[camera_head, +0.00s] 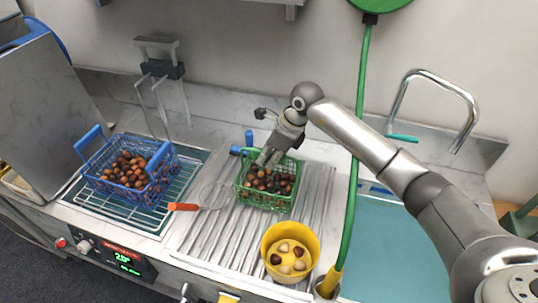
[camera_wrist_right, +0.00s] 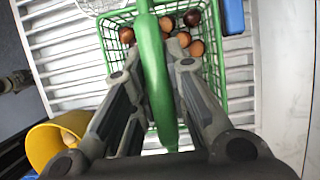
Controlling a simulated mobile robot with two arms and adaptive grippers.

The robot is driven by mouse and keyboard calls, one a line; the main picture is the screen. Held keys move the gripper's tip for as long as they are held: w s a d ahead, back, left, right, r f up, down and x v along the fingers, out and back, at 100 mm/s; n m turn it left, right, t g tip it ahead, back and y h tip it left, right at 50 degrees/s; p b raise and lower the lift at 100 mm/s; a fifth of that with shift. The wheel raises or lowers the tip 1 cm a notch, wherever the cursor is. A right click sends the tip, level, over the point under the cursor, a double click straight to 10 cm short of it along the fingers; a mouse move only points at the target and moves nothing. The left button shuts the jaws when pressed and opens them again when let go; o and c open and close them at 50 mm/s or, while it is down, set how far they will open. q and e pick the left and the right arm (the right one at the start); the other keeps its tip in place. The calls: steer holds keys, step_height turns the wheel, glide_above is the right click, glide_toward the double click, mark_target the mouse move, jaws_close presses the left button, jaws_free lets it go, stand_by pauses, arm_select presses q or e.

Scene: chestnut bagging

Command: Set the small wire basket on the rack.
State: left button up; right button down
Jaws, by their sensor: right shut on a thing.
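The small green wire basket (camera_head: 266,206) holds several brown chestnuts and is at the ribbed metal drainboard, right of centre; I cannot tell whether it touches the ribs. My right gripper (camera_head: 268,156) reaches down to its back side and is shut on its thick green handle. In the right wrist view the handle (camera_wrist_right: 152,70) runs between the fingers of the gripper (camera_wrist_right: 160,80), with the basket's mesh (camera_wrist_right: 213,75) and chestnuts behind it. A wire rack (camera_head: 150,211) lies at the left under a larger blue basket (camera_head: 106,186) of chestnuts. My left gripper is out of view.
A yellow cup (camera_head: 267,262) with several pieces stands at the drainboard's front. A strainer with an orange handle (camera_head: 184,207) lies between the two baskets. A green hose (camera_head: 358,150) hangs down right of the green basket. A teal sink (camera_head: 385,250) is at the right.

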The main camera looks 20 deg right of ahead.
steer(key=c, duration=1.9)
jaws_free()
steer(key=shift+f, duration=0.15)
steer(key=o, duration=0.5)
steer(key=shift+c, duration=0.2)
steer(key=shift+r, duration=0.3)
steer(key=b+v, duration=0.3)
steer(key=v, duration=0.7)
steer(key=shift+s+d+r, duration=0.15)
steer(key=shift+d+r, duration=0.1)
steer(key=shift+r, duration=0.05)
steer(key=shift+s+d+r, duration=0.15)
steer(key=shift+r, duration=0.35)
